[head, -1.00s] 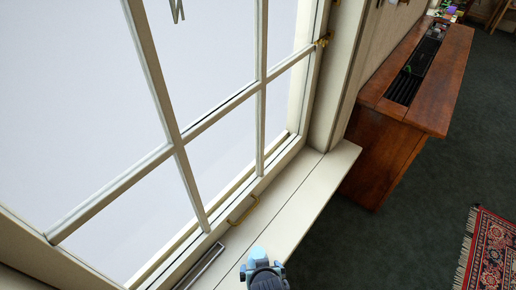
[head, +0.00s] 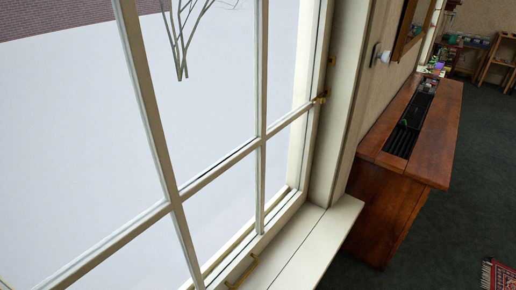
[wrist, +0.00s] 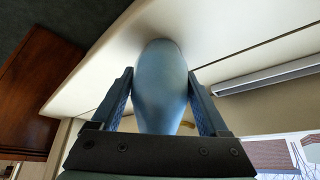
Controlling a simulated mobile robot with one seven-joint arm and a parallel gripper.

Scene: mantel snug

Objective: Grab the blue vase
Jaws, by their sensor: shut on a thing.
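The blue vase (wrist: 160,85) fills the middle of the wrist view, rounded and smooth. My gripper (wrist: 160,105) has one finger on each side of it and is shut on it. The vase is close to the white window sill (wrist: 90,95); I cannot tell whether it touches the sill. The head view shows neither the vase nor my gripper, only the far part of the sill (head: 318,240).
A paned window (head: 170,195) with a brass handle (head: 242,272) stands along the left, above the sill. A wooden cabinet (head: 440,150) with a dark slotted top stands beyond it.

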